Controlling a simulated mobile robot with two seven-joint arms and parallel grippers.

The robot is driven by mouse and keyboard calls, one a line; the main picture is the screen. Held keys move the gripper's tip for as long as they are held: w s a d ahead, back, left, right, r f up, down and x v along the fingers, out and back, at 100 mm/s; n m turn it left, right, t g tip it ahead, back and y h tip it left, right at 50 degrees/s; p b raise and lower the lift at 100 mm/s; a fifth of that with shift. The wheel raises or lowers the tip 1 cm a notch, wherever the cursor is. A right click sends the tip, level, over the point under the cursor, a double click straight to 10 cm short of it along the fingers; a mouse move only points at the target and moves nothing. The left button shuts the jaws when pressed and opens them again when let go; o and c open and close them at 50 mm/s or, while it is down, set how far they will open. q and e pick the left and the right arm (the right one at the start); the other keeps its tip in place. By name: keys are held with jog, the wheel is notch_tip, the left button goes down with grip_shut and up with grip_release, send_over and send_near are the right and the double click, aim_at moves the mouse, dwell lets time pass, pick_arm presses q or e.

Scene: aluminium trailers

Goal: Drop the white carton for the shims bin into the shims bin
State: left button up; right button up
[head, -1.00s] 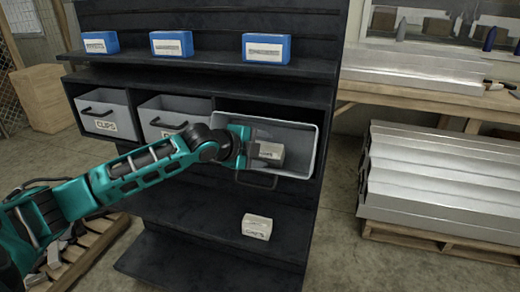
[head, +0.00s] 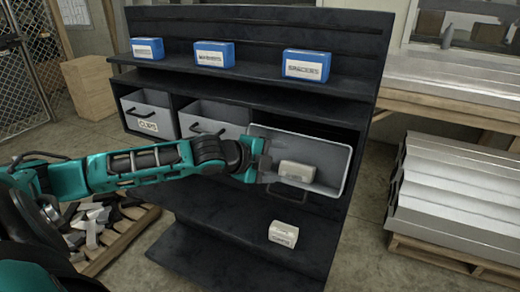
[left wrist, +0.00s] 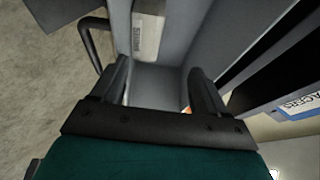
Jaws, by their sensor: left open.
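My left gripper (head: 267,165) is open at the left part of the pulled-out grey bin (head: 346,172), the rightmost of three. A white carton (head: 297,170) shows inside this bin, just right of the fingers and not between them. In the left wrist view the two fingers (left wrist: 163,78) are spread with no carton between them, and a labelled white carton (left wrist: 148,36) shows beyond. The bin's front label is not visible, so I cannot read its name. Another white carton (head: 284,234) sits on the lower shelf. My right gripper is not in view.
A clips bin (head: 148,112) and a middle grey bin (head: 215,112) stand left of the open one, behind my arm. Blue boxes (head: 306,65) line the upper shelf. Aluminium profiles (head: 460,190) lie on a pallet at right. A pallet of metal parts (head: 100,225) lies at lower left.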

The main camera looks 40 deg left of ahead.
pick_arm(q)
jog(key=v, duration=0.5)
jog(key=shift+s+r, duration=0.1)
jog(key=shift+s, duration=0.25)
jog(key=shift+r, duration=0.1)
dwell(0.8)
jog(key=s+d+f+n, duration=0.3)
jog(key=s+f+n, duration=0.1)
jog(key=f, duration=0.3)
jog(key=s+d+f+n, duration=0.3)
jog(key=s+f+n, duration=0.1)
jog(key=f, duration=0.3)
jog(key=s+d+f+n, duration=0.3)
jog(key=d+f, duration=0.1)
jog(key=f, duration=0.4)
jog(key=s+d+f+n+g, duration=0.1)
jog(key=s+d+f+n, duration=0.2)
jog(key=d, duration=0.4)
jog(key=shift+s+d+n+y, duration=0.15)
jog(key=shift+s+n+y, duration=0.25)
jog(key=shift+s+n, duration=0.2)
jog(key=shift+w+f, duration=0.1)
jog(key=shift+f, duration=0.05)
